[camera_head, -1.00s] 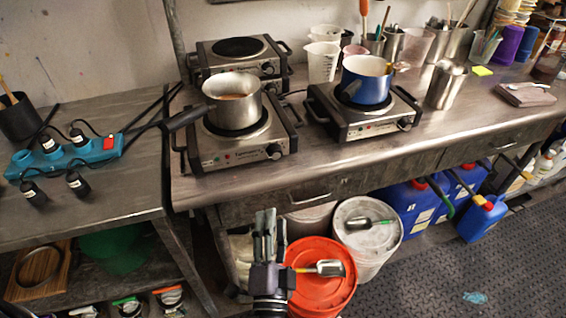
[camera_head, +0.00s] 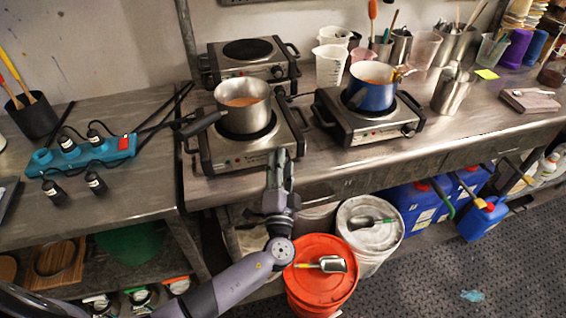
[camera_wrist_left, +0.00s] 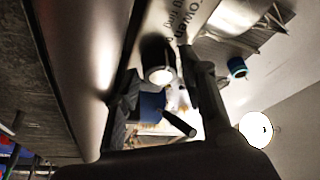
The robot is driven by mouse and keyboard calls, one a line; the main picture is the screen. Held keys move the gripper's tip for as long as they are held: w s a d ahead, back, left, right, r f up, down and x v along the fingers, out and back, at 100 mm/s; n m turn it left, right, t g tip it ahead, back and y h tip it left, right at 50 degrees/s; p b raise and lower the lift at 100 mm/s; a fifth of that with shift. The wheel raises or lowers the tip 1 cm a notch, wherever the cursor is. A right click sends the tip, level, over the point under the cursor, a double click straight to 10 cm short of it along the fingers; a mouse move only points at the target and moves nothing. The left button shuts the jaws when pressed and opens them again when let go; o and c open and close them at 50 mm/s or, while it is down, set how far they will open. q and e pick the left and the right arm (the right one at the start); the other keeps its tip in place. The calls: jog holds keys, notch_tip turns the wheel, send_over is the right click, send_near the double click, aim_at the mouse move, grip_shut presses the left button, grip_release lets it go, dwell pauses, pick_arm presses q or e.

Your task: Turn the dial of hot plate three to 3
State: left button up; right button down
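Three hot plates stand on the bench. The front-left hot plate (camera_head: 212,160) carries a steel pot (camera_head: 243,108), the right hot plate (camera_head: 350,135) a blue pot (camera_head: 372,90), and the rear hot plate (camera_head: 225,69) is bare. Which is number three I cannot read. My left gripper (camera_head: 280,158) points at the front-left plate's dial side and hides that dial in the head view. Its dark fingers look apart in the left wrist view (camera_wrist_left: 165,115), with a dark round knob (camera_wrist_left: 158,68) just beyond them. The right plate's dial (camera_head: 407,130) is visible. My right gripper is out of view.
A blue power strip (camera_head: 80,155) with black plugs lies on the left table. The steel pot's handle (camera_head: 203,123) sticks out leftward. An orange-lidded bucket (camera_head: 318,285) and a white bucket (camera_head: 371,238) stand below the bench. Cups and a steel jug (camera_head: 450,92) stand right.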

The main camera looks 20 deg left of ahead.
pick_arm(q)
jog(key=c, duration=0.9)
jog(key=shift+m, duration=0.3)
jog(key=m+p, duration=0.2)
jog(key=shift+r+m+g+h, duration=0.3)
jog(key=shift+g+h, duration=0.1)
jog(key=m+g+p, duration=0.1)
jog(key=m+p, duration=0.3)
jog(key=p, duration=0.2)
jog(key=m+g+p, duration=0.2)
jog(key=m+p, duration=0.2)
jog(key=p, duration=0.2)
jog(key=r+m+g+p, duration=0.1)
jog(key=m+g+p, duration=0.1)
jog(key=m+p, duration=0.2)
jog(key=shift+d+y+p, duration=0.15)
jog(key=shift+y+p, duration=0.15)
jog(key=shift+p, duration=0.6)
jog(key=shift+f+m+g+y+p, duration=0.1)
jog(key=shift+m+g+y+p, duration=0.2)
jog(key=shift+m+g+p, duration=0.45)
jog(key=shift+w+f+m+y+p, duration=0.1)
jog(key=shift+m+y+p, duration=0.25)
jog(key=shift+m, duration=0.5)
jog(key=shift+g, duration=0.25)
